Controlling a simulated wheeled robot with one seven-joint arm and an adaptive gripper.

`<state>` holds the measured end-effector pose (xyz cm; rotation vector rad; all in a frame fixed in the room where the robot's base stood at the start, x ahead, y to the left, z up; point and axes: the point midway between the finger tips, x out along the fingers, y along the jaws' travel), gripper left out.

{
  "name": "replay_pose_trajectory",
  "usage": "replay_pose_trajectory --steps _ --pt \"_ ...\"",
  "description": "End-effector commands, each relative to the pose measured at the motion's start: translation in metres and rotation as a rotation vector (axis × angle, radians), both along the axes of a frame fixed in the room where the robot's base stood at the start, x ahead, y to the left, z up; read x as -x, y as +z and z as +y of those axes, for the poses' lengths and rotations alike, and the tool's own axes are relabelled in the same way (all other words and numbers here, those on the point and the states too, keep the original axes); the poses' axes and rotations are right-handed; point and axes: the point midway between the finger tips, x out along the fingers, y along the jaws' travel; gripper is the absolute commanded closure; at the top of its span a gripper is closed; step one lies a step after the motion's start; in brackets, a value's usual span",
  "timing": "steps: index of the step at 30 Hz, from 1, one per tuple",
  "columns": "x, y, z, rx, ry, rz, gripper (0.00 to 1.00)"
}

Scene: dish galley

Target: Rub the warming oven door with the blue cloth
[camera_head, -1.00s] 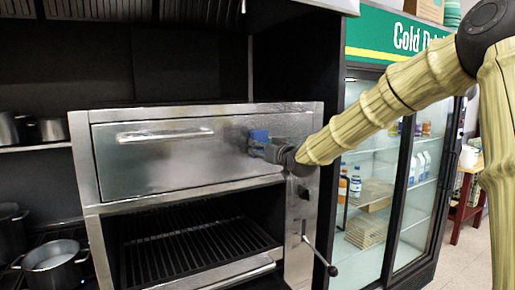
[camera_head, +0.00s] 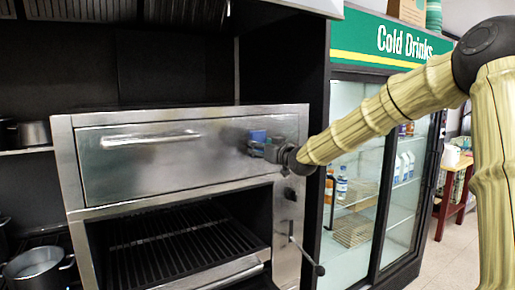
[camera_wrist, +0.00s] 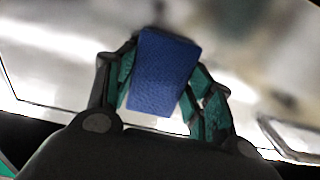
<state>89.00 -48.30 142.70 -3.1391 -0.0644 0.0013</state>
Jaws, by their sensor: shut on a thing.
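The warming oven door (camera_head: 160,155) is a brushed steel panel with a horizontal bar handle (camera_head: 150,139) near its top left. My gripper (camera_head: 262,148) is at the right part of the door. It is shut on the blue cloth (camera_head: 257,136), a small folded block. In the wrist view the blue cloth (camera_wrist: 163,72) sits between the two green-padded fingers, with the shiny steel door (camera_wrist: 60,75) behind it. The cloth is at or very close to the door face; I cannot tell whether it touches.
Below the door is an open bay with a dark slatted rack (camera_head: 170,245). A lever with a black knob (camera_head: 318,270) sticks out at the lower right. A glass-doored drinks fridge (camera_head: 375,180) stands to the right. Pots (camera_head: 40,268) stand at the left.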

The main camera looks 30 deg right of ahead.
Motion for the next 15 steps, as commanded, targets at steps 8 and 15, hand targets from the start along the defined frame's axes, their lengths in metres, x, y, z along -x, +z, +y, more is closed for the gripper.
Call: replay_pose_trajectory --steps 8,15 --pt "0.0 0.001 -0.011 -0.002 -0.002 -0.002 0.73" --pt "0.0 0.001 -0.027 -0.002 -0.002 -0.002 0.73"
